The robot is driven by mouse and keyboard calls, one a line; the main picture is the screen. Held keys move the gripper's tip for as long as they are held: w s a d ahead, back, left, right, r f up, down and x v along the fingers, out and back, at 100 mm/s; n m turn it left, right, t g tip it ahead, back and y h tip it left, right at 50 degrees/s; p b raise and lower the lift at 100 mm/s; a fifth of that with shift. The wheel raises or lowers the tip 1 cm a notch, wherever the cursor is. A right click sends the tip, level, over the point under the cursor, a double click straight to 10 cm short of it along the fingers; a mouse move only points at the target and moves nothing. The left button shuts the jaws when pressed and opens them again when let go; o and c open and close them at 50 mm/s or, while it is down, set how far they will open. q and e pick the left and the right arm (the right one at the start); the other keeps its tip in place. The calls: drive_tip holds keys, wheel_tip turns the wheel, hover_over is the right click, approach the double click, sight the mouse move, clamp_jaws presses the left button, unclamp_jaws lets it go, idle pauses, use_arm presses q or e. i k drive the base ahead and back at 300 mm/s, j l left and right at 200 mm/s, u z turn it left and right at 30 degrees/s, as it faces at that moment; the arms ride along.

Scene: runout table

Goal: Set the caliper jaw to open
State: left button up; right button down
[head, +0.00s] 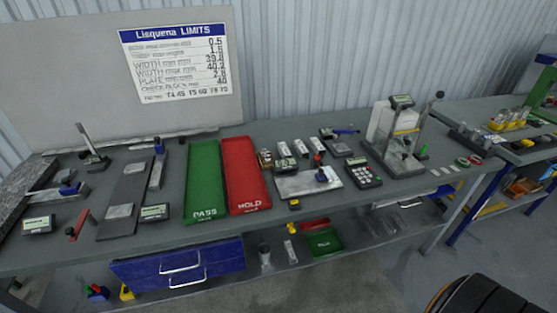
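Two caliper-like measuring tools lie at the left of the bench in the head view. One is a steel bar with a blue slider (69,188) at the far left, by a small grey display box (38,225). The other is an upright-lying steel bar with a blue part (159,147), beside a long dark plate (126,190). A second display box (155,212) stands at the plate's near end. I cannot tell which is the task's caliper, or how far its jaw is open; the jaws are too small to make out. Neither of my grippers is in view.
A green PASS tray (203,213) and red HOLD tray (250,207) lie mid-bench. Right of them are small blocks, a light plate (300,186), a calculator (363,173) and a gauge stand (402,160). A limits sign (175,62) hangs behind. Blue drawers (180,267) are below.

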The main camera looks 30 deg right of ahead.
sight(323, 175)
drive_tip(key=z, duration=1.3)
